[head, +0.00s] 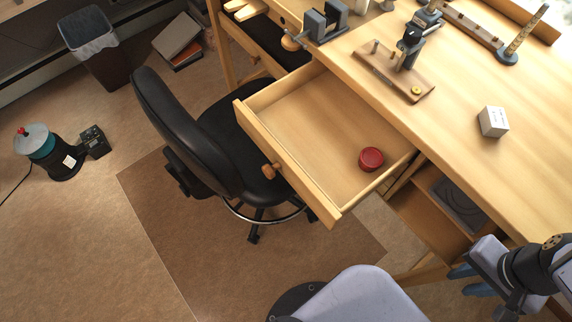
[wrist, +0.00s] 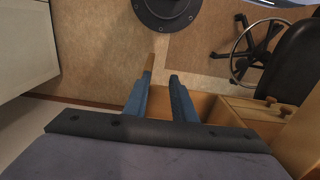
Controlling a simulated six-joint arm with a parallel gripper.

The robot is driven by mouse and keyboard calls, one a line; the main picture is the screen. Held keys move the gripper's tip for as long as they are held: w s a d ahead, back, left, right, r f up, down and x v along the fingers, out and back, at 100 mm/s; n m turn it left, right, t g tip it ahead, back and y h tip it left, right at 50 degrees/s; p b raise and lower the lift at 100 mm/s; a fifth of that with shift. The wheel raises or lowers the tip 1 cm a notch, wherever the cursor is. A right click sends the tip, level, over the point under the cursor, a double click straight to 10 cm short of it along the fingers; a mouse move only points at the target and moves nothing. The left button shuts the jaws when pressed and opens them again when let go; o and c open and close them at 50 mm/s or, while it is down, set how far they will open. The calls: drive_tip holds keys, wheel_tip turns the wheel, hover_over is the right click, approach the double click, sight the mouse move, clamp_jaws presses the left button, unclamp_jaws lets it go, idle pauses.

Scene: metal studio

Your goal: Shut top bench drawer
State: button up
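The top bench drawer (head: 262,141) is pulled well out from the wooden bench (head: 468,107) in the head view. Its front has a round wooden knob (head: 269,171). A round red tin (head: 371,159) lies inside, near the right side wall.
A black office chair (head: 185,130) stands close to the drawer front. A white box (head: 493,122), a wooden-based tool (head: 395,70) and a vise (head: 325,20) are on the bench. An open shelf (head: 430,222) lies under the bench top. Wooden knobs (wrist: 271,100) show in the wrist view.

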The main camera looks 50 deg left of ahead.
drive_tip(key=shift+a+r, duration=0.2)
drive_tip(key=shift+a, duration=0.05)
clamp_jaws()
wheel_tip(320, 180, up, 12)
drive_tip(key=n+t+h+p, duration=0.15)
drive_tip(key=n+p, duration=1.05)
drive_tip(key=n, duration=1.5)
hover_over(340, 210)
drive_tip(key=shift+r+t+y, duration=0.1)
drive_tip(key=shift+t+y, duration=0.15)
drive_tip(key=s+a+r+n+p, duration=0.1)
drive_tip(key=s+a+n, duration=0.1)
drive_tip(key=s+n, duration=0.2)
drive_tip(key=s+a+r+n+y+p, duration=0.1)
drive_tip(key=s+a+r+n+p, duration=0.1)
drive_tip(key=s+n, duration=0.2)
drive_tip(key=shift+s+n+t, duration=0.4)
drive_tip(key=shift+s, duration=1)
